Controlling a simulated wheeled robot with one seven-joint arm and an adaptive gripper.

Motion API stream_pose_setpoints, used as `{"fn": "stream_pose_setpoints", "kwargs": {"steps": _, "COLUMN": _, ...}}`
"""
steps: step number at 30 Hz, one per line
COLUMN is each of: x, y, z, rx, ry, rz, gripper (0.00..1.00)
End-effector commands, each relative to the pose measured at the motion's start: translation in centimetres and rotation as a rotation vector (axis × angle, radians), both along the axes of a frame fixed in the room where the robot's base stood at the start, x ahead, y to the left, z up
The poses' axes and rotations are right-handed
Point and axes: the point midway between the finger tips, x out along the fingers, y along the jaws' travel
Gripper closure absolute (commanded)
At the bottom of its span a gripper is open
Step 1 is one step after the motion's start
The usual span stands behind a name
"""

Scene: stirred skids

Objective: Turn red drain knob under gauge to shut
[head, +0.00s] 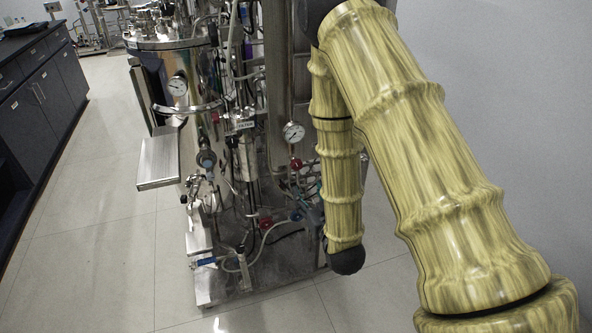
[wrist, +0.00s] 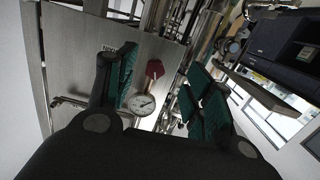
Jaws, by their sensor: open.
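The red drain knob (head: 295,164) sits just below a round white-faced gauge (head: 293,131) on the steel skid, left of my arm in the head view. In the wrist view the picture is turned over, so the red knob (wrist: 154,69) appears above the gauge (wrist: 141,104). My gripper (wrist: 162,82) is open, with dark fingers and green pads to either side of the knob in the picture. The knob looks beyond the fingers, and I see no contact.
A second gauge (head: 177,86) is on the vessel at left. A lower red handle (head: 265,223) and hoses crowd the skid. A metal shelf (head: 158,160) juts out left. Dark cabinets (head: 45,85) line the far left; the tiled floor (head: 105,235) between is clear.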

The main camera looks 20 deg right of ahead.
Motion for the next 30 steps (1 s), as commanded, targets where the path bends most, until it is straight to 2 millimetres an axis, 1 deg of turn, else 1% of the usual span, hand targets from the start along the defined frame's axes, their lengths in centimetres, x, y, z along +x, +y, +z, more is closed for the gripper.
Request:
{"fn": "stream_pose_setpoints", "kwargs": {"steps": 1, "x": 0.4, "y": 0.0, "z": 0.9, "rx": -0.001, "ry": -0.037, "rz": 0.003, "gripper": 0.48}}
{"fn": "stream_pose_setpoints", "kwargs": {"steps": 3, "x": 0.8, "y": 0.1, "z": 1.9, "rx": -0.001, "ry": -0.071, "rz": 0.005, "gripper": 0.48}}
{"fn": "stream_pose_setpoints", "kwargs": {"steps": 6, "x": 1.3, "y": 0.1, "z": 2.5, "rx": -0.001, "ry": -0.091, "rz": 0.008, "gripper": 0.48}}
{"fn": "stream_pose_setpoints", "kwargs": {"steps": 11, "x": 3.0, "y": 0.2, "z": 2.6, "rx": -0.001, "ry": -0.091, "rz": 0.008, "gripper": 0.48}}
{"fn": "stream_pose_setpoints", "kwargs": {"steps": 18, "x": 6.9, "y": 0.4, "z": 2.5, "rx": -0.001, "ry": -0.089, "rz": 0.008, "gripper": 0.48}}
{"fn": "stream_pose_setpoints", "kwargs": {"steps": 24, "x": 9.7, "y": 0.5, "z": 2.5, "rx": -0.001, "ry": -0.087, "rz": 0.008, "gripper": 0.48}}
{"fn": "stream_pose_setpoints", "kwargs": {"steps": 30, "x": 11.3, "y": 0.5, "z": 2.4, "rx": -0.001, "ry": -0.087, "rz": 0.008, "gripper": 0.48}}
